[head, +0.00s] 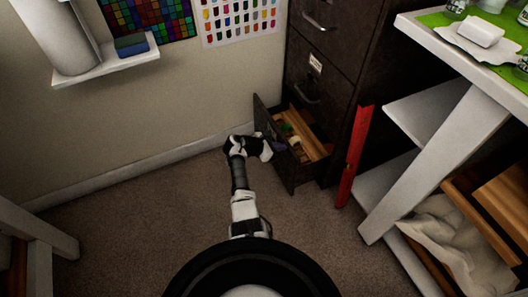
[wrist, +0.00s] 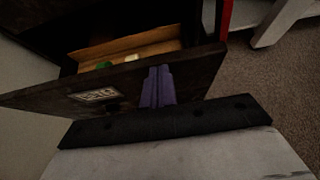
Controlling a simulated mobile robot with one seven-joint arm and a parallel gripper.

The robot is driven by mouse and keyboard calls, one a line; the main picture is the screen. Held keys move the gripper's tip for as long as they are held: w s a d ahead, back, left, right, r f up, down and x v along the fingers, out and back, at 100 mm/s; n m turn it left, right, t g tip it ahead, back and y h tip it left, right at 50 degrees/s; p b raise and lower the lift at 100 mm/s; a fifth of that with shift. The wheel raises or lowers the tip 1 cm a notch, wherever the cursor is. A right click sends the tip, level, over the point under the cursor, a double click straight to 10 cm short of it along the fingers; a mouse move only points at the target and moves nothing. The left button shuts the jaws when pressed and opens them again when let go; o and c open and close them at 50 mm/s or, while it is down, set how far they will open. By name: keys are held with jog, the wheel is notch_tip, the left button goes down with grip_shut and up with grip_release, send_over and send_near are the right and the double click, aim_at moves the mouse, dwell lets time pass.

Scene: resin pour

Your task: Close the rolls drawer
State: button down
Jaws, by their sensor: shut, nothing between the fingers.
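The rolls drawer (head: 288,179) is the bottom drawer of a dark cabinet and stands partly open. Its dark front panel shows large in the wrist view (wrist: 200,82), with a pale label and a dark handle. Inside it I see wooden sides, a green item and pale items. My gripper (head: 276,145) is at the outer face of the drawer front. In the wrist view its purple-grey fingers (wrist: 157,88) are together, empty, and close to the panel near its upper edge. I cannot tell whether they touch it.
The cabinet's upper drawers (head: 318,85) are shut. A red upright bar (head: 355,155) stands right of the open drawer. A white table (head: 450,60) with shelves and a slanted leg is further right. Carpet (head: 130,230) is clear to the left.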

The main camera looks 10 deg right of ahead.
jog(key=w+d+b, duration=0.2)
jog(key=w+d, duration=0.2)
jog(key=d, duration=0.8)
jog(key=shift+d+b, duration=0.15)
jog(key=shift+b, duration=0.25)
